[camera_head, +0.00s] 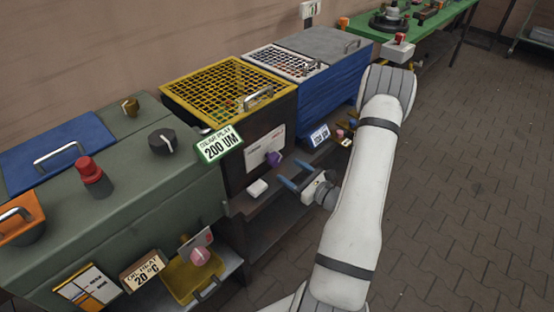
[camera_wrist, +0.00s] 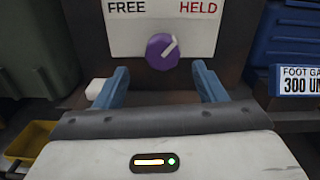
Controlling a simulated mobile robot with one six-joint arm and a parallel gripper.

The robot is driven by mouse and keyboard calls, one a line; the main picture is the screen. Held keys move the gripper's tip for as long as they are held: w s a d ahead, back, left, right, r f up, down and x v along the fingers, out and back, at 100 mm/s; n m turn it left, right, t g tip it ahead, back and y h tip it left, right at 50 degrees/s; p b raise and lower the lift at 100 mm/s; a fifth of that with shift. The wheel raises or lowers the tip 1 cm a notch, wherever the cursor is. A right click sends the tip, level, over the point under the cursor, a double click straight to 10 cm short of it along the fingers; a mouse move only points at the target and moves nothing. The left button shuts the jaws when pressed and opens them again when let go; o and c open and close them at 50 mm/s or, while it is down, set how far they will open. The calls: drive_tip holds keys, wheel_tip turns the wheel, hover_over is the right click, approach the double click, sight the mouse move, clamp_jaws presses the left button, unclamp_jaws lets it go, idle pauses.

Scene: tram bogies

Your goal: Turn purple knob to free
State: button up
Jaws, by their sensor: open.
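The purple knob (camera_wrist: 162,51) sits on a white plate (camera_wrist: 195,12) marked FREE at left and HELD at right. Its white pointer line slants up and right, toward HELD. In the head view the knob (camera_head: 274,158) is on the front of the dark box with the yellow grid lid. My gripper (camera_wrist: 160,72) is open, with its two blue fingers apart and nothing between them. The fingertips are below the knob in the wrist view, one to each side. In the head view my gripper (camera_head: 293,172) is in front of the box, apart from the knob.
A white block (camera_head: 257,188) lies below the knob, left of my gripper. A blue bin (camera_head: 322,92) stands right of the box. A green cabinet (camera_head: 130,200) with a black knob (camera_head: 162,142) and a red button (camera_head: 90,172) is left. The paved floor at right is clear.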

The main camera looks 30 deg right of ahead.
sight(278, 162)
drive_tip(key=x, duration=0.7)
drive_tip(key=shift+w, duration=0.25)
drive_tip(key=shift+c, duration=0.2)
drive_tip(key=c, duration=0.9)
